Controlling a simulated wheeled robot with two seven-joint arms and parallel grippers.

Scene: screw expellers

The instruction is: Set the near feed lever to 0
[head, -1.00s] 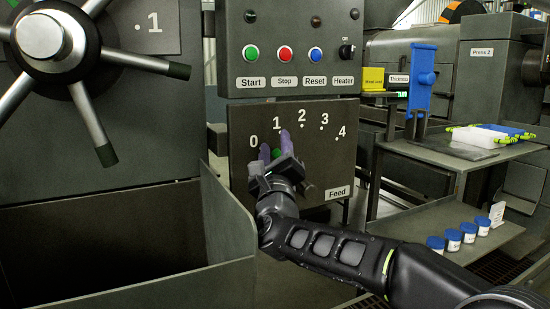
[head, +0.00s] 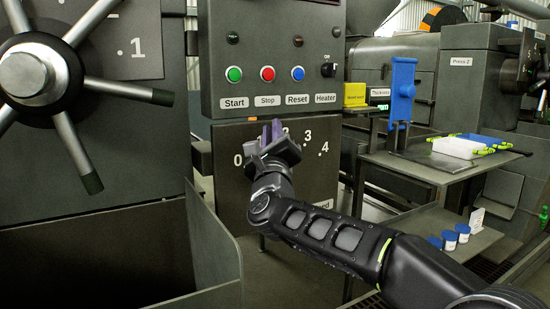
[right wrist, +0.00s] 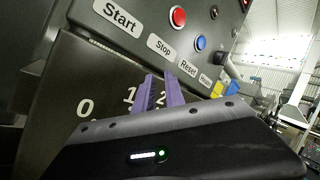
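My left gripper is not in view.
Above is a control box (head: 215,70) with Start, Stop, Reset and Heater controls. A large spoked handwheel (head: 35,75) stands left, above a dark open bin (head: 205,240).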

